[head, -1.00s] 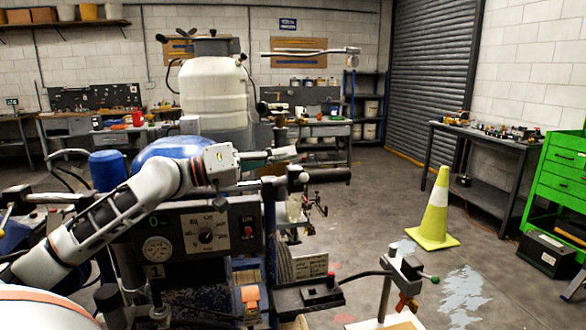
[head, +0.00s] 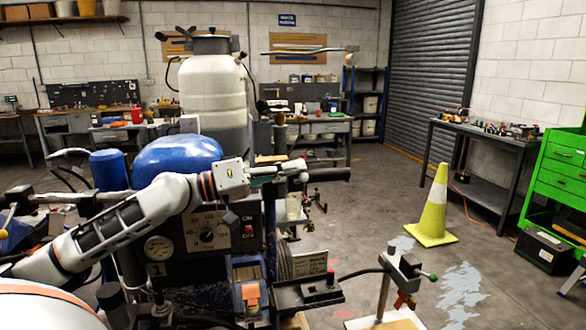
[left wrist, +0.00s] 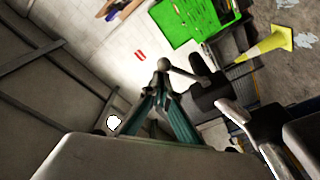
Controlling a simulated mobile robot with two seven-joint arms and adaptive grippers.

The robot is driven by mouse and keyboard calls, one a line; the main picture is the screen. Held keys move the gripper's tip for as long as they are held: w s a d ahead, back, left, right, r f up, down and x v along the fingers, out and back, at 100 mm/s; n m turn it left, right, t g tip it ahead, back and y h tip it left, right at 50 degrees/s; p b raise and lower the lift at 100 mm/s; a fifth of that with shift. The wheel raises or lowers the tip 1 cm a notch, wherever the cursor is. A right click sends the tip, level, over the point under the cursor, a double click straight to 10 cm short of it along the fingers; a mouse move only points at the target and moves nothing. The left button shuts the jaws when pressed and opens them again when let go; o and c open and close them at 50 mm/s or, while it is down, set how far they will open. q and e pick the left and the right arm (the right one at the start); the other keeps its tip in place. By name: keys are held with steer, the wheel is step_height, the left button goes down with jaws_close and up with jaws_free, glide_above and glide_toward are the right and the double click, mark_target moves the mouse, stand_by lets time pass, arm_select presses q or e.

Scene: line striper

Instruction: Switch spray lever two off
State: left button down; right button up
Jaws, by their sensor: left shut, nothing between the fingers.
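My left gripper (head: 292,168) reaches in from the left above the striper's control panel (head: 205,232). Its teal fingers are shut and empty, with their tips at the light-grey fittings by the dark handlebar grip (head: 330,174). In the left wrist view the fingertips (left wrist: 163,72) come together beside a small grey lever-like rod with a rounded end (left wrist: 180,70). Whether they touch it is unclear. The dark grip also shows there (left wrist: 208,98). I cannot tell which spray lever is number two or its position. My right gripper is not in view.
A blue rounded tank (head: 178,152) and a white paint tank (head: 212,85) stand behind the arm. A black tray with a red knob (head: 308,291) and a post with a green-knobbed lever (head: 398,270) are in front. A yellow cone (head: 434,210) stands on open floor at the right.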

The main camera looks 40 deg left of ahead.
mark_target(295, 184)
arm_select(q)
steer(key=shift+f, duration=0.1)
stand_by(0.4)
step_height(295, 184, down, 6)
steer(key=s+d+r+m+g+h+b, duration=0.1)
steer(key=d+m+h+b, duration=0.1)
steer(key=m+b, duration=0.85)
step_height(295, 184, up, 5)
steer(key=s+d+p, duration=0.1)
steer(key=p, duration=0.3)
steer(key=f+b+v, duration=0.1)
steer(key=v, duration=0.8)
steer(key=shift+a+n, duration=0.35)
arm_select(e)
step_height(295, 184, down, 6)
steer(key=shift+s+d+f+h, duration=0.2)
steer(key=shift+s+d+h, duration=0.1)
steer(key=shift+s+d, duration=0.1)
